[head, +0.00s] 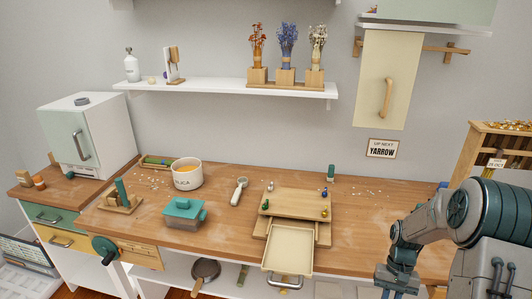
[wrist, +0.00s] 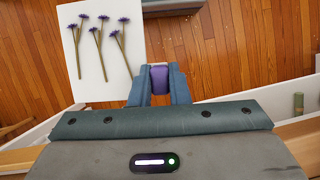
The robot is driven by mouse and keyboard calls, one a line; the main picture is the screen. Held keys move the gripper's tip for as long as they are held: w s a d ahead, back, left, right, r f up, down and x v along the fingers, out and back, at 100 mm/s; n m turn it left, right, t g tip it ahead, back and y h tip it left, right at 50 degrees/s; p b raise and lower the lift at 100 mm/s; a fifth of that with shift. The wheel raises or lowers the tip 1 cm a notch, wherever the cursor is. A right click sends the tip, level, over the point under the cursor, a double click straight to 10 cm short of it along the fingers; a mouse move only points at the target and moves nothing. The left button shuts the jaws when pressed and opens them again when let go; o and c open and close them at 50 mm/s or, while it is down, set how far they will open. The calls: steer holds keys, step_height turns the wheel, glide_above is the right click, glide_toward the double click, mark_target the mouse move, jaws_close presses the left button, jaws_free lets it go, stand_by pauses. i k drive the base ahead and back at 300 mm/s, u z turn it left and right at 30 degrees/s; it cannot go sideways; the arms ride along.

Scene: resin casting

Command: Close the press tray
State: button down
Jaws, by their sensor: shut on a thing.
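The press (head: 290,203) is a wooden board stack on the workbench in the head view. Its shallow cream tray (head: 288,249) is pulled out towards the front edge, with a curved metal handle (head: 285,283) at its front. My arm reaches down at the right of the head view, apart from the tray; my fingertips are not clear there. In the wrist view my gripper (wrist: 158,86) is shut on a small purple thing (wrist: 158,78). Most of that thing is hidden between the fingers. The tray does not show in the wrist view.
Small coloured knobs or bottles sit on the press top. In the wrist view a white sheet (wrist: 92,65) bears several purple flowers, above wooden floor (wrist: 230,60).

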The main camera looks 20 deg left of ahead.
mark_target(217, 85)
steer(key=z, duration=3)
steer(key=k, duration=2.4)
steer(key=u, duration=1.9)
